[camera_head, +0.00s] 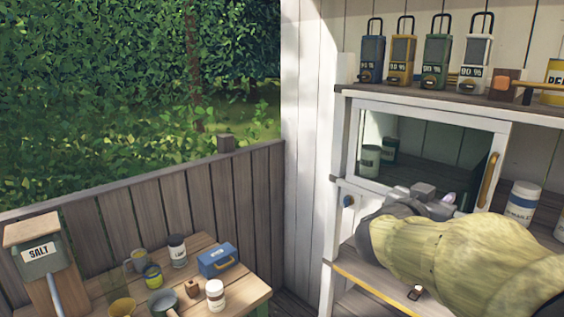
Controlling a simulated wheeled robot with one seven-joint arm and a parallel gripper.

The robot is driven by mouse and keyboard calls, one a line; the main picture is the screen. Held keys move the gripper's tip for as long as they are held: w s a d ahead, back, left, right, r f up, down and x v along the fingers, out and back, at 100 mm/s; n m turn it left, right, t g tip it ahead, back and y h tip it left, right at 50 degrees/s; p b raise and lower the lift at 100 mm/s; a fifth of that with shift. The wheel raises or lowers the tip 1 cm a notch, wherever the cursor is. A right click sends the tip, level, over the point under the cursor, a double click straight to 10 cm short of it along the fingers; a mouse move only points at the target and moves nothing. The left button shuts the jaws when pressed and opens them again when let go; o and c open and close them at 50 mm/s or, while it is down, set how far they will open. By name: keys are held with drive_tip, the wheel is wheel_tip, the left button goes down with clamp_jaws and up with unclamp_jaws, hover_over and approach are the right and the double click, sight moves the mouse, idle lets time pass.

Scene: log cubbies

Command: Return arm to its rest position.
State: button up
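My arm, in a yellow-green cover, reaches in from the lower right of the head view across the front of the shelving. Its grey end, with my gripper (432,192), is in front of the lower edge of a glass-fronted cubby (425,150). The fingers are mostly hidden behind my arm, so I cannot tell whether they are open or shut. A small pinkish shape shows beside the grey parts; I cannot tell what it is or whether it is held.
White tins (522,202) stand right of the cubby. A wooden table (245,287) at lower left carries a blue box (217,260), cups and jars. Open space lies above the table.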

drive_tip(key=w+a+f+n+t+y+b, duration=0.15)
drive_tip(key=a+f+n+y, duration=0.25)
drive_tip(key=a+f+y, duration=0.4)
drive_tip(key=w+a+f+n+y+b, duration=0.15)
drive_tip(key=a+f+n+y, duration=0.35)
drive_tip(key=f, duration=0.6)
drive_tip(key=s+a+f+g, duration=0.2)
drive_tip(key=s+f+g, duration=0.3)
drive_tip(key=s+f, duration=0.2)
drive_tip(key=s+a+f+n+g+y, duration=0.1)
drive_tip(key=s+a+f+g, duration=0.2)
drive_tip(key=s+f, duration=0.5)
drive_tip(key=shift+s+f+n+g+b, duration=0.3)
drive_tip(key=shift+f+g+b, duration=0.15)
drive_tip(key=shift+f+g, duration=0.35)
drive_tip(key=shift+r, duration=0.1)
